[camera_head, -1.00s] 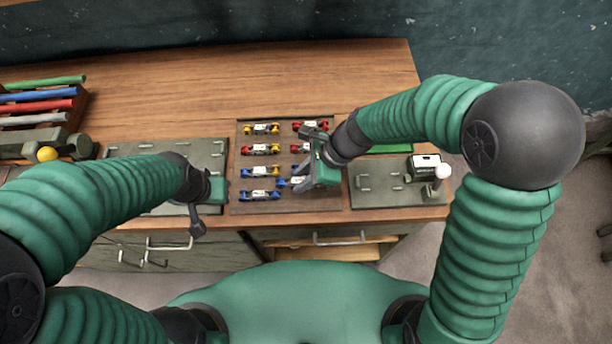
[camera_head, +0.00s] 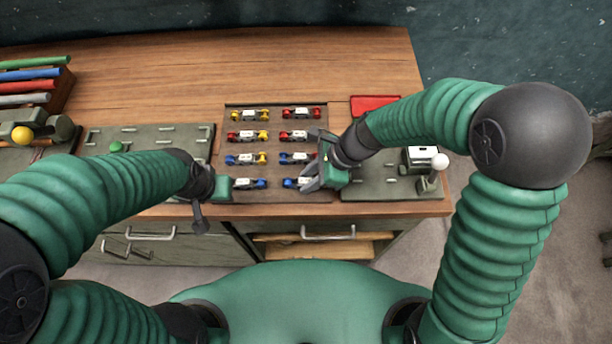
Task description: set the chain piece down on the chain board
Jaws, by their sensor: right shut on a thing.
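The chain board (camera_head: 273,195) is a brown panel in the middle of the bench. Two columns of small white-bodied chain pieces with coloured ends lie on it: yellow (camera_head: 250,115) and red (camera_head: 301,113) at the back, blue (camera_head: 246,160) towards the front. My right gripper (camera_head: 312,178) is over the board's front right part, shut on a blue-ended chain piece (camera_head: 291,183), which its fingers partly hide. I cannot tell whether this piece touches the board. My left gripper (camera_head: 208,197) hangs at the board's left front edge; its jaws are unclear.
A grey-green panel with a green knob (camera_head: 116,147) lies to the left. Another panel (camera_head: 385,187) with a white-knobbed lever (camera_head: 440,161) lies right. A red plate (camera_head: 375,104) is behind it. The bench's back is clear.

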